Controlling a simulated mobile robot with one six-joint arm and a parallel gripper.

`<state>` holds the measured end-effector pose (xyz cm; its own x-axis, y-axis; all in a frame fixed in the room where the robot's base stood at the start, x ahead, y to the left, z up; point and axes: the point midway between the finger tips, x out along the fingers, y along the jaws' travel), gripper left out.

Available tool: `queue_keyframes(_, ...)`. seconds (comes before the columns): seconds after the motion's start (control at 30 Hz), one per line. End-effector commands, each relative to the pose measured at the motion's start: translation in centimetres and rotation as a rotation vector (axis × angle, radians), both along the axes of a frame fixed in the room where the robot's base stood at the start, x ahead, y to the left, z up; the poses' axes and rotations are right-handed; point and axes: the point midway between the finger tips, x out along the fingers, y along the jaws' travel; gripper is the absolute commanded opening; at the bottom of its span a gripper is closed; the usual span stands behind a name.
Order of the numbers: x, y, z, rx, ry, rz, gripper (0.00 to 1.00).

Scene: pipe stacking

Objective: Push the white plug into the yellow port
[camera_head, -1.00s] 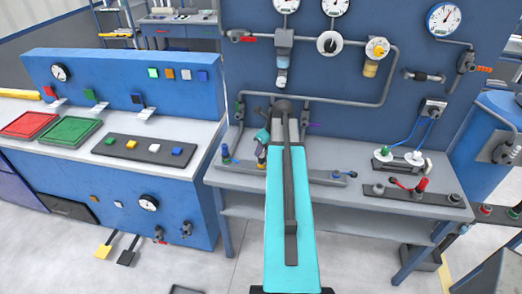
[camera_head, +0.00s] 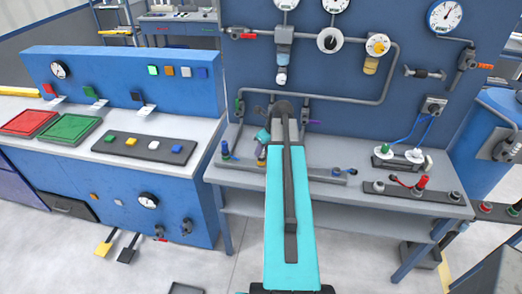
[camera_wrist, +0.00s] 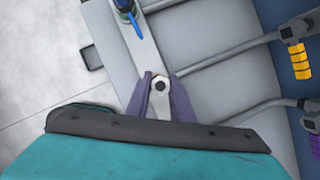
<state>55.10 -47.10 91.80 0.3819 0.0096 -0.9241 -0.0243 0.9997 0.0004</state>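I cannot tell which is the white plug, and no yellow port is clearly identifiable. My gripper is mostly hidden behind my arm in the head view. In the wrist view my gripper (camera_wrist: 160,100) has two purple-grey fingers spread apart, one on each side of a grey fitting with a hexagonal end (camera_wrist: 160,83). Contact with the fitting is unclear.
The grey bench (camera_head: 235,174) holds a long bar with blue fittings (camera_head: 225,148). A strip with a red handle (camera_head: 423,183) lies at right. Pipes and gauges cover the blue wall panel (camera_head: 345,85).

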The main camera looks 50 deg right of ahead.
Motion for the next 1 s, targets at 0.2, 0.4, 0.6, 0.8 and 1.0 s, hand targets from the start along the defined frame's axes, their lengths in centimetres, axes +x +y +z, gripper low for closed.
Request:
queue_keyframes(0.2,0.0,0.0,0.1,0.0,-0.001,0.0,0.42)
queue_keyframes(0.4,0.0,0.0,0.0,0.0,0.0,0.0,0.42)
queue_keyframes(0.6,-0.2,0.0,0.4,-0.001,-0.001,0.0,0.42)
queue_keyframes(0.8,-0.7,0.0,1.6,-0.001,-0.002,0.0,0.42)
queue_keyframes(1.0,-1.5,-0.1,3.5,-0.002,-0.002,-0.001,0.42)
